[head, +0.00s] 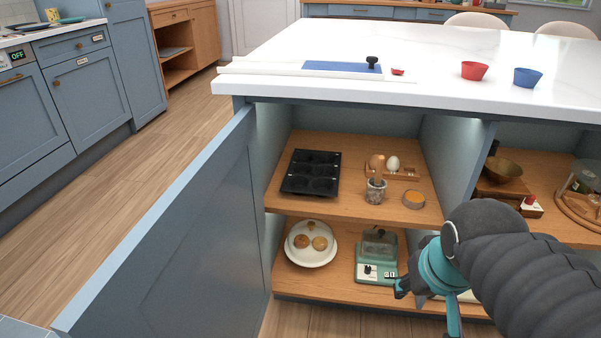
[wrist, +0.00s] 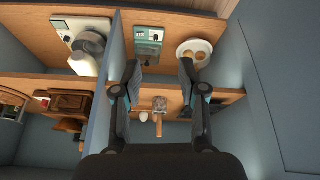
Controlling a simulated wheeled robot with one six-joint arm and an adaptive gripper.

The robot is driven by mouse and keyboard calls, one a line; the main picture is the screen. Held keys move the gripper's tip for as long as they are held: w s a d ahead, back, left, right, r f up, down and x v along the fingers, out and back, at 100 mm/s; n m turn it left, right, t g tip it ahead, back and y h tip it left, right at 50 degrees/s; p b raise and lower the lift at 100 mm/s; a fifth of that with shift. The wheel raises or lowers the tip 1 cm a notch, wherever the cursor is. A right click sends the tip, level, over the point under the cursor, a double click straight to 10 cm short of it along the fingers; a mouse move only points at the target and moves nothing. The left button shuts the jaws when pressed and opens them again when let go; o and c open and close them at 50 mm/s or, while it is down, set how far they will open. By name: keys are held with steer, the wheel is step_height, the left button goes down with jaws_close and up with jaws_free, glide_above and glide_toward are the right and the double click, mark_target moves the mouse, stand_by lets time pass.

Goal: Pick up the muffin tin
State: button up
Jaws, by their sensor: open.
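The black muffin tin (head: 311,173) lies on the left part of the upper shelf (head: 345,206) inside the open island cabinet. Its dark cups face up. In the wrist view it is mostly hidden behind the right-hand finger. My gripper (head: 428,308) is open and empty, low at the right front of the cabinet in the head view, apart from the tin and to its lower right. In the wrist view its two fingers (wrist: 160,70) stand apart before the shelves.
The open cabinet door (head: 178,225) stands left of the opening. Below are a plate of muffins (head: 311,258) and a green scale (head: 368,272). A divider (head: 452,165) bounds the right.

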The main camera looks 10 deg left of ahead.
steer(key=w+a+n+t, duration=0.1)
steer(key=w+a+n, duration=0.5)
steer(key=w+n, duration=0.4)
steer(key=w+a+n+t, duration=0.1)
steer(key=w+a+n, duration=0.6)
steer(key=w+n, duration=0.4)
steer(key=w+a+n+t, duration=0.2)
steer(key=w+a+n, duration=0.5)
steer(key=w, duration=0.8)
steer(key=shift+w+a+f+n+h+b, duration=0.1)
steer(key=shift+f+n+h+b, duration=0.1)
steer(key=shift+n, duration=0.65)
steer(key=shift+w+a+f+n+h+b, duration=0.1)
steer(key=shift+f+n, duration=0.05)
steer(key=shift+n, duration=0.7)
steer(key=n, duration=0.3)
glide_toward(313, 170)
steer(key=x, duration=0.2)
steer(key=b+x, duration=0.1)
steer(key=x, duration=0.1)
steer(key=shift+w+d, duration=0.15)
steer(key=shift+d, duration=0.2)
steer(key=shift+a+b+x, duration=0.15)
steer(key=shift+b+x, duration=0.05)
steer(key=shift+x, duration=1.05)
steer(key=shift+a+b+x, duration=0.15)
steer(key=shift+b+x, duration=0.05)
steer(key=shift+x, duration=1.05)
steer(key=shift+f, duration=0.1)
jaws_close()
